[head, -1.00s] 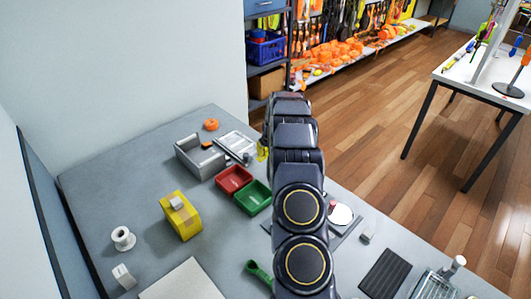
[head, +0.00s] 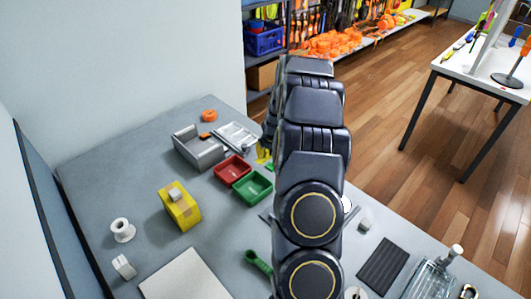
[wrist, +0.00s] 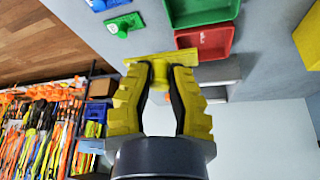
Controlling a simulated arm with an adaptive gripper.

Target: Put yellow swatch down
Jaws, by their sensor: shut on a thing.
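The yellow swatch (wrist: 163,57) is a thin flat yellow piece with a small grip part between my fingertips. My gripper (wrist: 160,78) has ridged yellow fingers and is shut on that part in the wrist view. The swatch is beside the red tray; I cannot tell whether it touches the table. In the head view my arm hides most of the gripper, and only a bit of yellow shows left of the arm. A green swatch (wrist: 123,25) and a blue swatch (wrist: 106,4) lie on the table at upper left in the wrist view.
A red tray (head: 232,168) and a green tray (head: 252,187) stand left of my arm on the grey table (head: 110,175). A grey open box (head: 200,152) is behind them.

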